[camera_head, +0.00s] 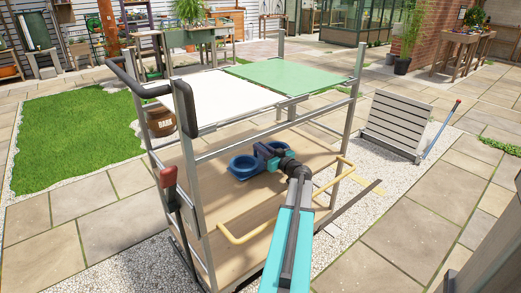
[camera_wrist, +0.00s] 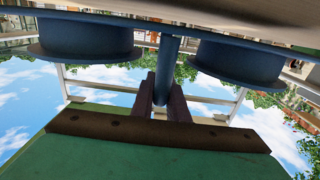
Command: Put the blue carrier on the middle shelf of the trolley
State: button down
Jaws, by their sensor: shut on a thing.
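The blue carrier (camera_head: 242,168) with round cups is inside the trolley, over a wooden shelf (camera_head: 213,187) below the white and green top. In the wrist view its two round blue parts (camera_wrist: 88,38) hang either side of a blue post (camera_wrist: 168,60). My gripper (camera_head: 276,157) reaches in from the front right, its dark fingers (camera_wrist: 162,95) shut around the post. The trolley (camera_head: 198,220) has grey metal posts. I cannot tell whether the carrier touches the shelf, and part of it is behind my gripper.
The top's white panel (camera_head: 213,97) and green panel (camera_head: 290,73) lie above the carrier. Yellow handles (camera_head: 240,238) edge the wooden shelf. A red-handled lever (camera_head: 168,177) is at the left post. A slatted panel (camera_head: 396,122) stands to the right; open paving lies beyond it.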

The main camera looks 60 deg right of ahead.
jog(key=shift+a+f, duration=0.1)
jog(key=shift+f, duration=0.45)
jog(key=c, duration=1.7)
grip_release()
jog(key=shift+c, duration=0.2)
jog(key=shift+r+p, duration=0.3)
jog(key=shift+p, duration=0.25)
jog(key=shift+r+p, duration=0.3)
jog(key=shift+p, duration=0.35)
jog(key=shift+s, duration=0.15)
jog(key=v, duration=0.7)
jog(key=shift+r, duration=0.2)
jog(key=shift+r, duration=0.15)
